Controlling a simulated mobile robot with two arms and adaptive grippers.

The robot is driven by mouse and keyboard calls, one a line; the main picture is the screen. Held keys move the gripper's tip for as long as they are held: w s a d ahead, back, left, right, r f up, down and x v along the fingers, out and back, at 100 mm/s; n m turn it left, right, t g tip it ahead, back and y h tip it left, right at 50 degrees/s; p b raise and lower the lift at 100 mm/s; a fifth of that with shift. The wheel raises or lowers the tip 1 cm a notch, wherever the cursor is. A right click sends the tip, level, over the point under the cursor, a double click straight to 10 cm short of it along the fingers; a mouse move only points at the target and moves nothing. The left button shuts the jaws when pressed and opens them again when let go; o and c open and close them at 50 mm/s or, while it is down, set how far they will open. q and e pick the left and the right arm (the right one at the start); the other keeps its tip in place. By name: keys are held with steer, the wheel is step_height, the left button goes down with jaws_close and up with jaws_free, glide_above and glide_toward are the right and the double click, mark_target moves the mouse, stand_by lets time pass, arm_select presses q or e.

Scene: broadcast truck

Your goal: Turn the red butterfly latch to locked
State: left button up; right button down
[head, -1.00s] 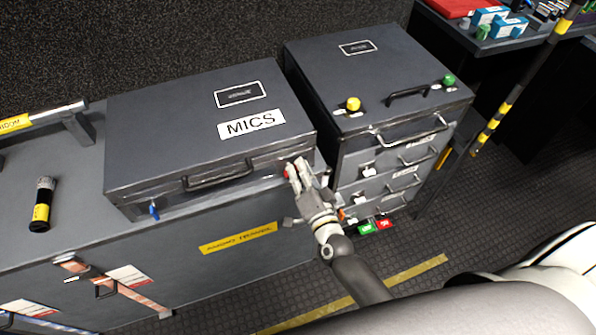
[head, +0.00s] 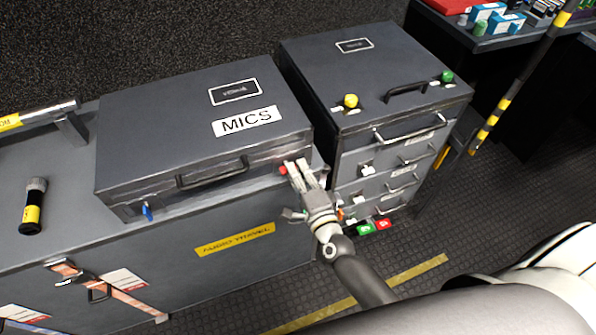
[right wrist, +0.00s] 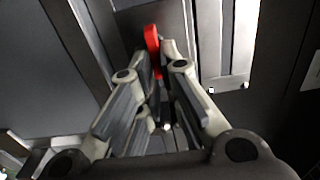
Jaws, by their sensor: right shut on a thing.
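The red butterfly latch (head: 283,170) is on the front face of the MICS case (head: 160,130), near its right end. It also shows in the right wrist view (right wrist: 152,38), standing upright between the fingertips. My right gripper (head: 296,168) is shut on the red latch, and its fingers hide part of it. The same gripper fills the middle of the right wrist view (right wrist: 160,62). A blue latch (head: 147,211) hangs at the left end of the case front. My left gripper is not in view.
The case lies shut on a grey trunk (head: 130,262) with a yellow label. A drawer unit (head: 320,70) with a yellow knob and a green knob stands close to the right. A striped pole (head: 490,122) rises at right.

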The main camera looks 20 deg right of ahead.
steer(key=shift+w+d+r, duration=0.15)
steer(key=shift+d+r, duration=0.05)
steer(key=shift+r, duration=0.15)
steer(key=c, duration=1.6)
jaws_free()
steer(key=shift+f, duration=0.1)
steer(key=shift+f, duration=0.1)
steer(key=shift+s+f, duration=0.15)
steer(key=shift+s, duration=0.25)
steer(key=s, duration=1.1)
steer(key=shift+d, duration=0.1)
